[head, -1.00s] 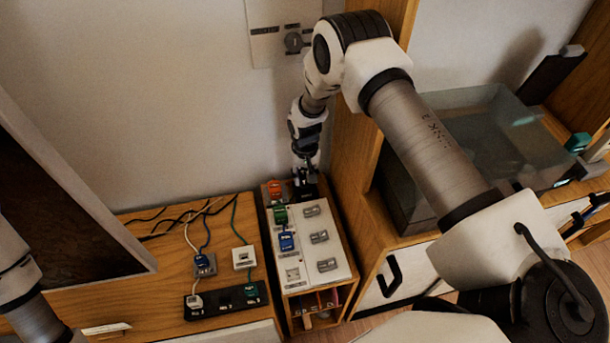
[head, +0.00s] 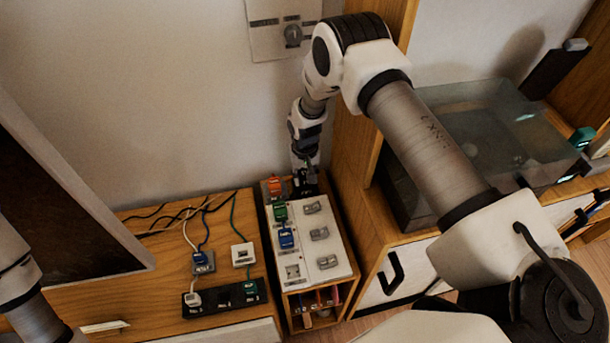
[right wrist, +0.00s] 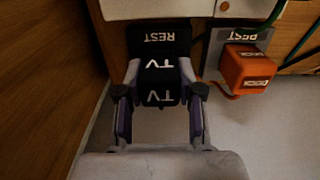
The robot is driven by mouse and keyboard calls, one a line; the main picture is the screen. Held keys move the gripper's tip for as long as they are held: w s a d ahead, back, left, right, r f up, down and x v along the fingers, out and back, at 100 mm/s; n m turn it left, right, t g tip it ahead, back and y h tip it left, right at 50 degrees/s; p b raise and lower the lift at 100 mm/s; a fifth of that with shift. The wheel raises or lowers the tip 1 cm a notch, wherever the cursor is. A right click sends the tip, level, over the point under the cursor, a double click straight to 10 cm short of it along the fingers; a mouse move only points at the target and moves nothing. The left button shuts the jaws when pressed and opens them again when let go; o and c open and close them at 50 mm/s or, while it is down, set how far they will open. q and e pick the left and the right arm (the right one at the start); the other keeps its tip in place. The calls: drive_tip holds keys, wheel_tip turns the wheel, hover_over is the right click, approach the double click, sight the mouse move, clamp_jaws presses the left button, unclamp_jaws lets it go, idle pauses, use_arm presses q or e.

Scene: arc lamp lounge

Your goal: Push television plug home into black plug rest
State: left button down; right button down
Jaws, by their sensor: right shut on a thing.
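In the right wrist view, my right gripper (right wrist: 160,100) is shut on the black television plug (right wrist: 158,82), with a finger on each side. The plug carries white TV lettering. The black plug rest (right wrist: 159,38), marked REST, lies directly beyond the plug, lined up with it. The plug hides where the two meet, so I cannot tell how deep it sits. In the head view my right gripper (head: 306,177) is at the far end of the white-topped cabinet, small and dark. Only a link of my left arm shows at the left; its gripper is out of frame.
An orange plug (right wrist: 246,68) sits on a grey rest close beside the black one. Green (head: 281,211) and blue (head: 286,238) plugs and grey switches stand on the white top (head: 304,259). A wooden wall flanks the right; a power strip (head: 225,298) lies left.

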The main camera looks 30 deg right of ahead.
sight(305, 173)
drive_tip(key=shift+f+b, duration=0.4)
drive_tip(key=shift+f, duration=0.2)
drive_tip(key=c, duration=0.7)
unclamp_jaws()
drive_tip(key=shift+o, duration=0.2)
wheel_tip(305, 173, up, 12)
drive_tip(key=shift+r, duration=0.1)
